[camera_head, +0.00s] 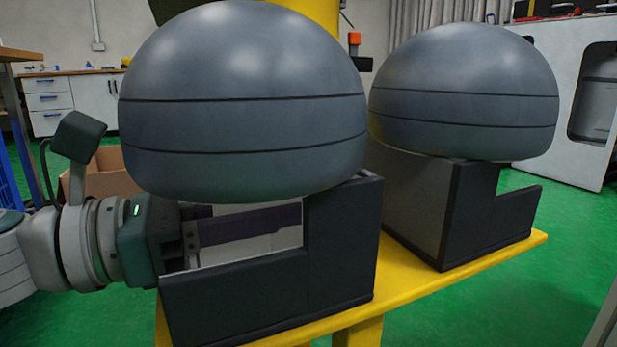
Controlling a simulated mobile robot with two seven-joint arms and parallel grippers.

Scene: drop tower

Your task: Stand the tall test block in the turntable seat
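My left gripper (245,226) comes in from the left and reaches into the cut-out of the near dark holder (342,240), below a large grey dome (243,100). One long dark finger shows there; the dome and holder walls hide the rest, so I cannot tell whether it is open or what it touches. The dome has two dark seams and sits over the holder's top. No piece is clearly recognisable as the tall test block, and I cannot tell which part is the turntable seat. My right gripper is not in view.
A second grey dome (463,90) sits on a similar dark holder (420,205) at the right. Both holders stand on a yellow platform (470,266). A yellow column (318,12) rises behind. Green floor (570,215) is clear at the right. A cardboard box (100,172) stands behind my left arm.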

